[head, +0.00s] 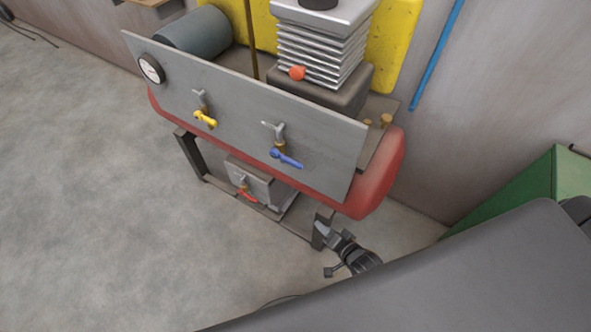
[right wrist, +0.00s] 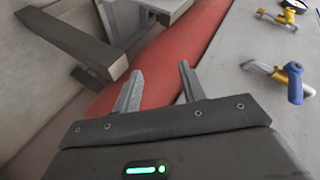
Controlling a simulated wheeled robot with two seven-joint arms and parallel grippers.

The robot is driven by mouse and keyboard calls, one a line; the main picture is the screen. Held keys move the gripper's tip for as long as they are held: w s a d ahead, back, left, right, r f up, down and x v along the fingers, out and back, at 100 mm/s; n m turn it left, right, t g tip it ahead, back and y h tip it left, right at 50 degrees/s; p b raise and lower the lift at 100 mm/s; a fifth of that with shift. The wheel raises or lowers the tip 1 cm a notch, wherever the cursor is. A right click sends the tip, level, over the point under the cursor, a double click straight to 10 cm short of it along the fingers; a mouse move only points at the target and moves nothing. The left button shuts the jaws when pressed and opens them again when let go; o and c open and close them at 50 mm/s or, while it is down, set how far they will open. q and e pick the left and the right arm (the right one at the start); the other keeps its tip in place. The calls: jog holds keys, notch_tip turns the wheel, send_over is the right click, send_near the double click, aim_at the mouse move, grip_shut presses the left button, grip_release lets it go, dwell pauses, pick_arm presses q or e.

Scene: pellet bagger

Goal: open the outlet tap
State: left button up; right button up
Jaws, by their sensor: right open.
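A grey panel (head: 340,150) in front of a red tank (head: 375,175) carries a yellow-handled tap (head: 205,118) and, to its right, a blue-handled tap (head: 287,158). A red-handled tap (head: 246,191) sits lower, on a grey box under the tank. I cannot tell from labels which tap is the outlet. My right gripper (head: 325,250) is open and empty, below the panel's right end. In the right wrist view, its fingers point towards the red tank, with the blue tap (right wrist: 290,78) and yellow tap (right wrist: 286,17) off to the right. My left gripper is not in view.
A round gauge (head: 151,68) is on the panel's left end. A finned compressor block (head: 322,40) with a red knob stands behind the panel. Dark stand legs (head: 189,155) hold the tank. A green box (head: 540,190) is at right. The floor at left is clear.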

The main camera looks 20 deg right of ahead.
aim_at(297, 168)
jog(key=w+a+r+m+t+y+b, duration=0.1)
jog(key=w+r+m+t, duration=0.15)
jog(key=r, duration=0.75)
jog(key=w+a+r+m+t+y, duration=0.1)
jog(key=r+m+t, duration=0.2)
jog(key=r, duration=0.7)
jog(key=shift+g, duration=0.25)
jog(key=x, duration=0.7)
jog(key=p+x, duration=0.1)
jog(key=x, duration=0.2)
jog(key=shift+w+a, duration=0.2)
jog(key=shift+a, duration=0.2)
grip_shut()
